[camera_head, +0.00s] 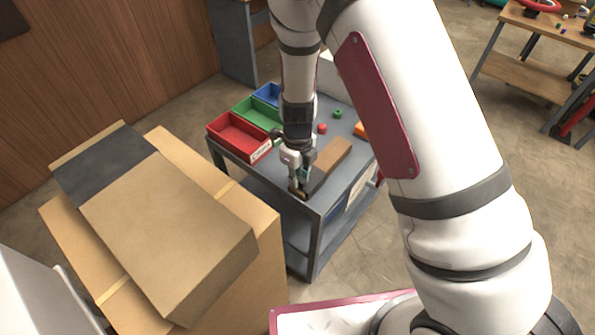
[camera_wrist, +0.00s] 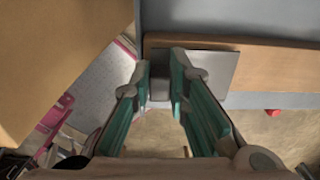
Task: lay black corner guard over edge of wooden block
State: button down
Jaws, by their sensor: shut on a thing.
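The wooden block (camera_head: 333,157) is a long brown bar lying on the grey cart near its front corner. In the wrist view the block (camera_wrist: 280,62) runs to the right from the fingertips. My gripper (camera_head: 299,188) is low at the block's near end. In the wrist view my gripper (camera_wrist: 160,75) is shut on the corner guard (camera_wrist: 216,70), which looks like a dark grey plate. One flat face of the guard overlaps the block's end in this view. Whether it touches the block cannot be told.
Red (camera_head: 238,136), green (camera_head: 257,113) and blue bins stand at the cart's left side. Small red and green parts lie behind the block. A large cardboard box (camera_head: 170,220) stands at left, close to the cart.

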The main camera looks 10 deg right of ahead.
jog(key=shift+f, duration=0.2)
jog(key=c, duration=1.5)
grip_release()
jog(key=shift+o, duration=0.2)
notch_tip(320, 180, up, 12)
